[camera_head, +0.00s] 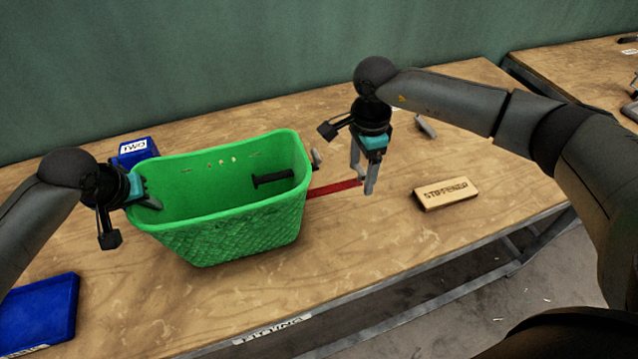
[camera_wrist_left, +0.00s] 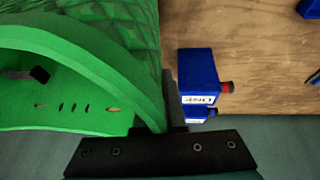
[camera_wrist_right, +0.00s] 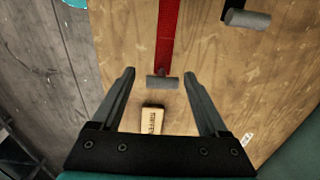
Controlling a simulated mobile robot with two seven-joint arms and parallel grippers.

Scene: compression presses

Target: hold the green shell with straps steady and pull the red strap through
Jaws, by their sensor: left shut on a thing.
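The green shell (camera_head: 225,230) is a tapered basket standing upright on the table. My left gripper (camera_head: 150,202) is shut on its left rim; the wall also shows between the fingers in the left wrist view (camera_wrist_left: 150,85). The red strap (camera_head: 333,188) runs out from the shell's right side across the table. In the right wrist view the strap (camera_wrist_right: 167,35) ends in a grey crossbar (camera_wrist_right: 162,82). My right gripper (camera_head: 363,185) points down at the strap's end, open, with the crossbar showing between its fingers (camera_wrist_right: 160,85), apart from both.
A wooden block marked STIFFENER (camera_head: 446,193) lies to the right. A grey toggle (camera_head: 316,158) sits by the shell's right rim, and a black piece (camera_head: 272,179) is inside the shell. Blue boxes (camera_head: 135,150) stand behind; a blue tray (camera_head: 40,312) is front left.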

